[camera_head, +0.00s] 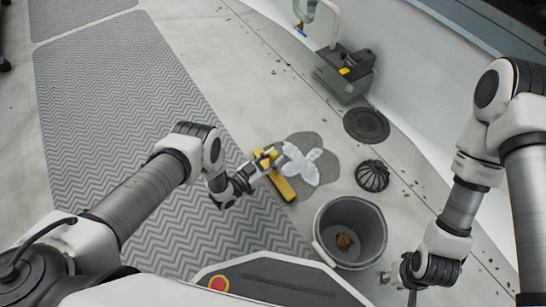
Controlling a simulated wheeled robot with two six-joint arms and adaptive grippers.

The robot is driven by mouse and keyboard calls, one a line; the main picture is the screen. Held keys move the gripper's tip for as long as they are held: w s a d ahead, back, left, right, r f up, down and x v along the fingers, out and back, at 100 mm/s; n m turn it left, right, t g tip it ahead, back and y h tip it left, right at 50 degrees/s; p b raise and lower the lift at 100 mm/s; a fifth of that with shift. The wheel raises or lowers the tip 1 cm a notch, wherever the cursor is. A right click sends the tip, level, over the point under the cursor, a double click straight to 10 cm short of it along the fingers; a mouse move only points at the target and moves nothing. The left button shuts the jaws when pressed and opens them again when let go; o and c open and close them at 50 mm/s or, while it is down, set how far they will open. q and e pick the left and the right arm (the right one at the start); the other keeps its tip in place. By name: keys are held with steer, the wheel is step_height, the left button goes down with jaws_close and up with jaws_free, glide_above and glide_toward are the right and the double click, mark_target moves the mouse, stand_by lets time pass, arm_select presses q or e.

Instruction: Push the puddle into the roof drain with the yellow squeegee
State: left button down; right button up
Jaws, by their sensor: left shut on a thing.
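The yellow squeegee (284,187) is at the centre, its yellow head at the left edge of the puddle. My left gripper (262,168) is shut on the squeegee. The puddle (327,165) is a darker grey patch on the roof floor. A crumpled white, translucent piece (301,165) lies over it and hides part of it. The roof drain (366,125) is a dark round plate up and right of the puddle. A black domed strainer (372,176) sits on the floor below the drain. My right gripper (412,292) is at the bottom right, partly cut off, away from the squeegee.
A grey box-shaped unit (343,78) stands by the white wall at the top, near a clear hose-like part (306,12). A grey zigzag mat (110,100) covers the left floor. Small debris lies near the wall.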

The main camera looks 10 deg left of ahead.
arm_select(q)
steer(key=shift+f+b, duration=0.5)
steer(key=shift+b, duration=0.05)
stand_by(0.6)
steer(key=shift+w, duration=0.1)
steer(key=b+x, duration=0.1)
steer(key=x, duration=0.2)
steer(key=shift+d+b, duration=0.35)
